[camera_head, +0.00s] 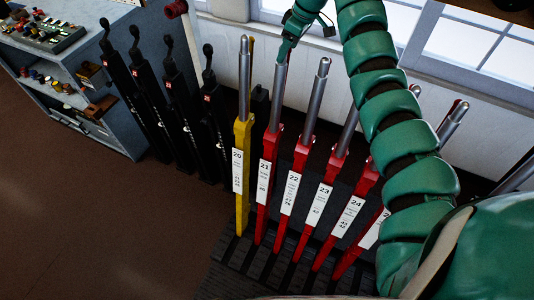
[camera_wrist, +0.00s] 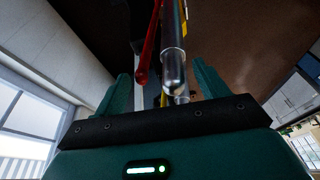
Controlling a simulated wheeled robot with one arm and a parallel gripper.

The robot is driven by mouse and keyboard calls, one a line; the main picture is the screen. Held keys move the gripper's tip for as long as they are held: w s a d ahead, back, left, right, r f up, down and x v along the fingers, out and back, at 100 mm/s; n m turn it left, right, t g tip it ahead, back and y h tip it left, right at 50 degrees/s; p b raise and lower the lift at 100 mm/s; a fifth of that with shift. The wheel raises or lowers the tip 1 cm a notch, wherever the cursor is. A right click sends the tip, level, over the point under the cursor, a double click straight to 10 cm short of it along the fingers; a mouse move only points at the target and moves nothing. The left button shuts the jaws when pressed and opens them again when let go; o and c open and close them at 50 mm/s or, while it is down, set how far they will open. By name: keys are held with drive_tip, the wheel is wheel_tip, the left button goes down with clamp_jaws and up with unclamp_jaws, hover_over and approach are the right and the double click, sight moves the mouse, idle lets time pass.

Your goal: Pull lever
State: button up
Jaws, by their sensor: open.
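A row of levers with metal handles stands in the lever frame. The yellow lever (camera_head: 242,170), labelled 20, is leftmost, then the red lever labelled 21 (camera_head: 268,170) and several more red ones. My gripper (camera_head: 284,55) is at the top of lever 21's metal handle. In the wrist view my gripper (camera_wrist: 165,86) is open, one finger on each side. A metal handle end (camera_wrist: 174,68) shows between the fingers, nearer the right one, with a gap to the left finger. I cannot tell whether it touches the right finger.
Several black levers (camera_head: 180,100) stand to the left, beside a grey cabinet (camera_head: 125,120) with small items. My green arm covers the levers at the right. A white wall and windows (camera_head: 460,45) are behind. Brown floor (camera_head: 90,220) is clear at the left.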

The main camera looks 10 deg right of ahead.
drive_tip(key=shift+p+x, duration=0.9)
drive_tip(key=shift+x, duration=1.2)
